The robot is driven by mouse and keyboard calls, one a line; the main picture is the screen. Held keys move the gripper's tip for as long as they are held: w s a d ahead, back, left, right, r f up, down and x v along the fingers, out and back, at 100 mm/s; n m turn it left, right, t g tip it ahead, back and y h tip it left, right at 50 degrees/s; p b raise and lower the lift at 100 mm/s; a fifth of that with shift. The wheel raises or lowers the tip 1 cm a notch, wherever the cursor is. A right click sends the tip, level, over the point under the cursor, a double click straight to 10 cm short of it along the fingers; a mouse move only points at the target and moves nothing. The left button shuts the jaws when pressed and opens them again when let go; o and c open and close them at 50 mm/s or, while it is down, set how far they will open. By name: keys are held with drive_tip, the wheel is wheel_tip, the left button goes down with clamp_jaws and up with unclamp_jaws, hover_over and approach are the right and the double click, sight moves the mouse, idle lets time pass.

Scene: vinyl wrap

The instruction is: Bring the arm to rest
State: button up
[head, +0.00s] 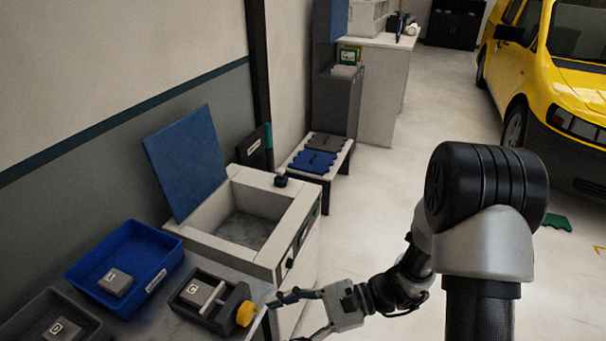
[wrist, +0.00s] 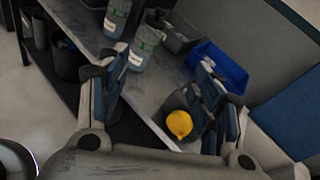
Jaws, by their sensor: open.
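My gripper (head: 281,319) is at the lower middle of the head view, pointing left, with its fingers spread and nothing between them. Its fingertips are close to the yellow knob (head: 247,313) of a dark clamp-like fixture (head: 232,303) at the bench edge; I cannot tell whether they touch. In the wrist view both fingers (wrist: 163,62) stand wide apart, and the yellow knob (wrist: 179,123) shows beside the right finger. My arm reaches down from the right of the head view.
A blue tray (head: 158,251) with a grey block and a dark tray (head: 87,320) stand on the bench. An open white box (head: 262,181) with a blue lid (head: 186,163) is behind. Labelled containers (wrist: 143,47) show in the wrist view. A yellow car (head: 560,75) is right; floor between is mostly clear.

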drive_tip(key=s+d+r+n+h, duration=0.7)
drive_tip(key=s+r+n+h, duration=0.1)
drive_tip(key=s+n+h, duration=0.1)
drive_tip(key=s+d+r+n+t+h, duration=0.1)
drive_tip(key=d+r+n+t+h, duration=0.3)
drive_tip(key=d, duration=0.6)
wheel_tip(320, 180, up, 4)
drive_tip(key=t+h, duration=0.2)
drive_tip(key=t, duration=0.1)
drive_tip(key=shift+d+f, duration=0.25)
drive_tip(key=shift+d, duration=0.15)
drive_tip(key=shift+o, duration=0.2)
drive_tip(key=shift+s, duration=0.1)
